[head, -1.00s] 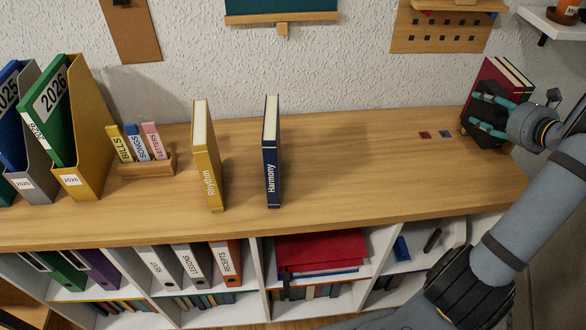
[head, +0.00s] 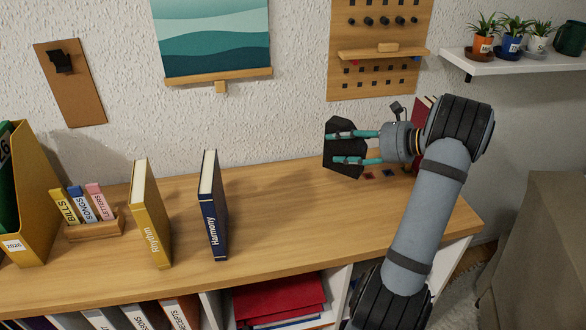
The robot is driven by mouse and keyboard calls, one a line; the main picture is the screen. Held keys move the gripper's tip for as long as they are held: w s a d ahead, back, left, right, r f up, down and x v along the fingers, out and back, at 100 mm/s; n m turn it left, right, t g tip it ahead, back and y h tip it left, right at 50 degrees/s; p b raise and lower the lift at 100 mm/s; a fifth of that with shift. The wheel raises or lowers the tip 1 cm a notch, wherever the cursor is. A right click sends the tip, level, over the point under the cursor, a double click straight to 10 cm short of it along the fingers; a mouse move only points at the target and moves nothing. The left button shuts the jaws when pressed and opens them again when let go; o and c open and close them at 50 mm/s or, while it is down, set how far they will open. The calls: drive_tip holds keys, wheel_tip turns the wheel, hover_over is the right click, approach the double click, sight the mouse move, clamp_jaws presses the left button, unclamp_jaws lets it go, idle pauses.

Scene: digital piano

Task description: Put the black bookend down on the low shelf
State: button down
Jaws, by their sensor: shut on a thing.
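My gripper (head: 358,147) is shut on the black bookend (head: 338,136), a dark angular plate, in the head view. The teal fingers reach in from the right and cover part of it. The bookend appears to be held above the wooden top of the low shelf (head: 290,225), toward its back right. A yellow "Rhythm" book (head: 152,215) and a dark blue "Harmony" book (head: 213,205) stand upright and apart on the top, left of the gripper. A red book (head: 422,104) shows partly behind my gripper; the arm hides the rest.
A small wooden box (head: 95,230) with labelled spines and a yellow file holder (head: 28,200) stand at the left. Small coloured squares (head: 388,174) lie below the gripper. A wall shelf (head: 520,62) with potted plants is at upper right. Bare top lies right of the blue book.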

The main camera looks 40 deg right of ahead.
drive_tip(key=w+a+f, duration=0.1)
drive_tip(key=w+f, duration=0.2)
drive_tip(key=w+a+f+p, duration=0.1)
drive_tip(key=w+f, duration=0.1)
drive_tip(key=f, duration=0.1)
drive_tip(key=w+a+f, duration=0.1)
drive_tip(key=w+f, duration=0.2)
drive_tip(key=shift+w+a+f+p, duration=0.2)
drive_tip(key=shift+w+a+p, duration=0.05)
drive_tip(key=shift+w+p, duration=0.1)
drive_tip(key=shift+f+b, duration=0.3)
drive_tip(key=shift+b, duration=0.05)
drive_tip(key=c, duration=0.8)
unclamp_jaws()
drive_tip(key=shift+s+a, duration=0.1)
drive_tip(key=shift+c, duration=0.2)
drive_tip(key=shift+r, duration=0.1)
